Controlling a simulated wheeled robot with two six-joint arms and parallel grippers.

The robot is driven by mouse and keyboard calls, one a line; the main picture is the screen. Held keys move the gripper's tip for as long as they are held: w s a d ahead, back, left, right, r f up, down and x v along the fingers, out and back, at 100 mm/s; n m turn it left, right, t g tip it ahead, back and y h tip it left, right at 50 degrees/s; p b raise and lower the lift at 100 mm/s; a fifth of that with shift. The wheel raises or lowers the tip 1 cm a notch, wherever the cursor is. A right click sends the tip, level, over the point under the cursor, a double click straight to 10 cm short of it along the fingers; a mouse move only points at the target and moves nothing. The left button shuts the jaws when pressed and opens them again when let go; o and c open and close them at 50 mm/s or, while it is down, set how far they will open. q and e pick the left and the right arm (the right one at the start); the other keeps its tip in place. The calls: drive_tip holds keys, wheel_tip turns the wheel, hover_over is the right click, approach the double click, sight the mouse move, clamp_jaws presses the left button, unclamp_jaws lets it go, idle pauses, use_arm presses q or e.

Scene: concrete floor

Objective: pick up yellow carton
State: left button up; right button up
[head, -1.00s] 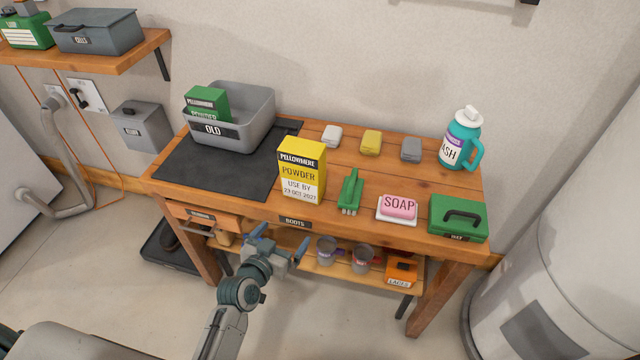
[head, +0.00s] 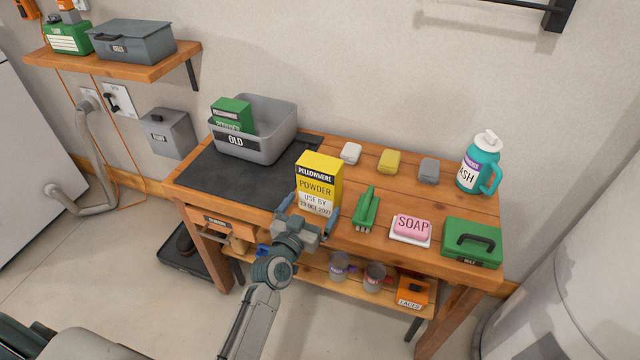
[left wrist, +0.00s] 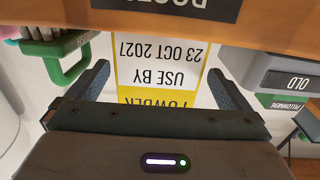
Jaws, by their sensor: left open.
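The yellow carton (head: 320,177) stands upright on the workbench, by the front right of the black mat. It has a black band, the word POWDER and a white use-by label. My left gripper (head: 306,207) is open just in front of it, with a finger toward each side of its lower part. In the left wrist view the carton (left wrist: 160,72) appears upside down between the open fingers (left wrist: 160,90). I cannot tell whether the fingers touch it. My right gripper is not in view.
A grey OLD bin (head: 262,145) holding a green carton (head: 232,113) stands behind left on the mat (head: 195,165). A green brush (head: 366,208) lies close right of the carton, then pink soap (head: 411,227) and a green case (head: 471,242). The bench's front edge (head: 345,243) is near.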

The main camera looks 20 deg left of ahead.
sight(315, 200)
use_arm(q)
drive_tip(key=shift+w+d+r, duration=0.1)
drive_tip(key=shift+w+r, duration=0.1)
drive_tip(key=shift+w, duration=0.3)
drive_tip(key=shift+w+d+r+p, duration=0.1)
drive_tip(key=shift+w+p, duration=0.15)
drive_tip(key=shift+w, duration=0.5)
drive_tip(key=shift+w+d+f+p, duration=0.1)
drive_tip(key=shift+w+p, duration=0.15)
drive_tip(key=shift+w, duration=0.5)
drive_tip(key=shift+w+d+r+p, duration=0.1)
drive_tip(key=shift+w+p, duration=0.15)
drive_tip(key=shift+w, duration=0.5)
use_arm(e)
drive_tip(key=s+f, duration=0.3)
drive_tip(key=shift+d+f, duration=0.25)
use_arm(q)
drive_tip(key=shift+c, duration=0.4)
drive_tip(key=shift+r, duration=0.1)
drive_tip(key=c, duration=0.9)
drive_tip(key=shift+r, duration=0.1)
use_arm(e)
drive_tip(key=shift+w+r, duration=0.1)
